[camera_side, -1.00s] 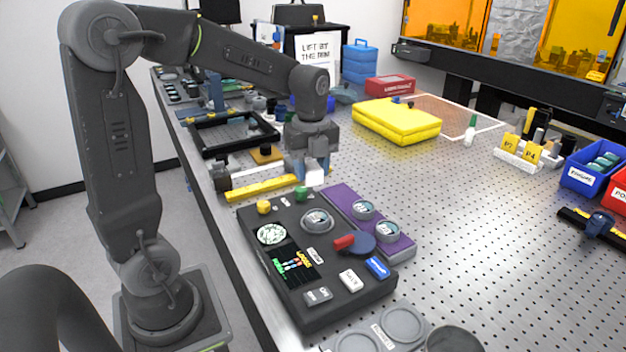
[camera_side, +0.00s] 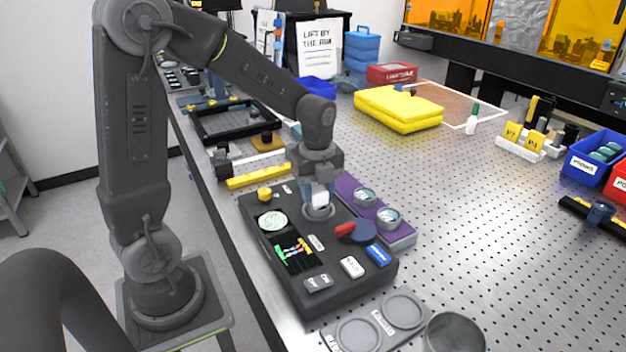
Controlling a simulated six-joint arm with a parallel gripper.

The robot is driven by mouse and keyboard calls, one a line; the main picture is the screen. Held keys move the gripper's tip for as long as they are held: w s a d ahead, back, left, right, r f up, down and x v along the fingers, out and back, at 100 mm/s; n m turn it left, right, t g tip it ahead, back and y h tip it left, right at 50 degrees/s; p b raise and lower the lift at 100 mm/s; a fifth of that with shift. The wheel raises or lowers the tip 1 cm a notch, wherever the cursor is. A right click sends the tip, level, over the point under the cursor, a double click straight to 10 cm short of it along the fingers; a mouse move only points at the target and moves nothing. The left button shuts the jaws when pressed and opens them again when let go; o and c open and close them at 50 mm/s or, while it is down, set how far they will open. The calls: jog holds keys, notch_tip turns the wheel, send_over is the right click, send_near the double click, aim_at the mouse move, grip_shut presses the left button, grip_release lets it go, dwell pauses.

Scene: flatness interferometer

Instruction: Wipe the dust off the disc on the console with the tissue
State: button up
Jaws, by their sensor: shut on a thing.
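The black console (camera_side: 283,290) lies on the perforated table, with a screen, buttons and a yellow knob on its top. A round metal-rimmed seat with the disc (camera_side: 319,212) is near the console's far right part; my gripper covers most of it. My gripper (camera_side: 320,200) points down over this seat and is shut on the white tissue (camera_side: 321,199). The tissue is at or just above the disc; I cannot tell whether they touch. Dust on the disc cannot be made out.
A purple tray (camera_side: 401,236) with two round pieces stands right of the console. A dark blue round lid with a red handle (camera_side: 345,229) is on the console's right side. Grey round holders (camera_side: 361,334) and a dark cup (camera_side: 454,333) are in front.

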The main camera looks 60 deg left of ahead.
jog(key=shift+d, duration=1.8)
jog(key=a, duration=0.4)
jog(key=shift+a+r, duration=0.1)
jog(key=shift+a, duration=0.6)
jog(key=shift+d+r, duration=0.1)
jog(key=shift+r, duration=3.85)
